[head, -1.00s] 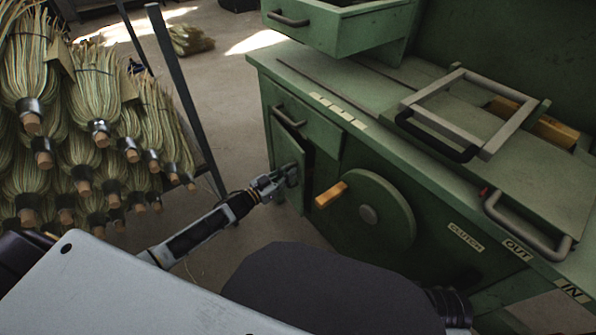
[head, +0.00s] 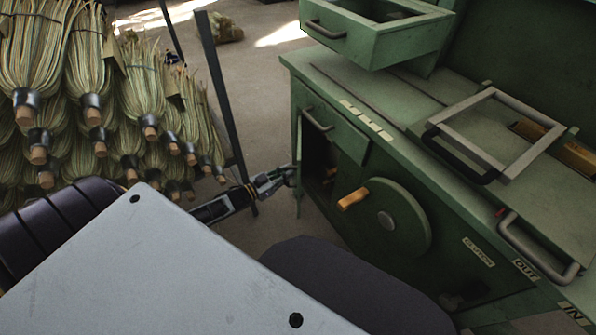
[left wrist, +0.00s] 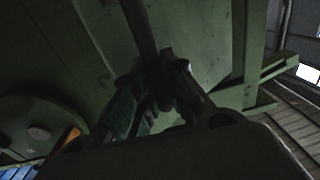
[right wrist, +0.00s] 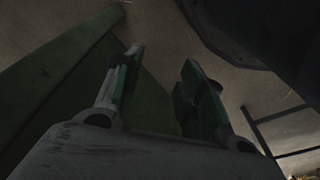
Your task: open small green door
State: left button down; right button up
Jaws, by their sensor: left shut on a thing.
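The small green door (head: 299,190) is on the front left of the green machine and stands swung open, seen nearly edge-on. A dark opening (head: 316,160) shows beside it. My left gripper (head: 278,180) is at the door's outer side. In the left wrist view my left gripper (left wrist: 156,98) is shut on the dark door handle (left wrist: 140,28), with the green panel behind it. My right gripper (right wrist: 162,72) shows only in the right wrist view; its fingers are apart with nothing between them, with a green surface (right wrist: 150,105) beyond.
A round green wheel (head: 395,215) with a wooden knob (head: 352,199) is right of the opening. Several brooms (head: 145,95) hang on a rack at the left, its dark post (head: 222,85) near my left arm. Bare floor (head: 262,75) lies between rack and machine.

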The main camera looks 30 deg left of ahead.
pick_arm(q)
jog(key=shift+s+a+p, duration=0.2)
jog(key=shift+s+a, duration=0.05)
jog(key=shift+a, duration=1.1)
jog(key=shift+s+a+p, duration=0.2)
jog(key=shift+s+a, duration=0.05)
jog(key=shift+a, duration=1.05)
pick_arm(e)
jog(key=shift+d+f, duration=0.15)
jog(key=shift+f, duration=0.55)
jog(key=shift+d+f, duration=0.1)
jog(key=shift+f, duration=0.6)
pick_arm(q)
jog(key=c, duration=1.5)
grip_release()
jog(key=shift+o, duration=0.2)
pick_arm(e)
jog(key=shift+w+r, duration=0.1)
pick_arm(q)
jog(key=shift+s, duration=0.2)
jog(key=v, duration=1.1)
jog(key=shift+s+a, duration=0.15)
jog(key=shift+s, duration=0.15)
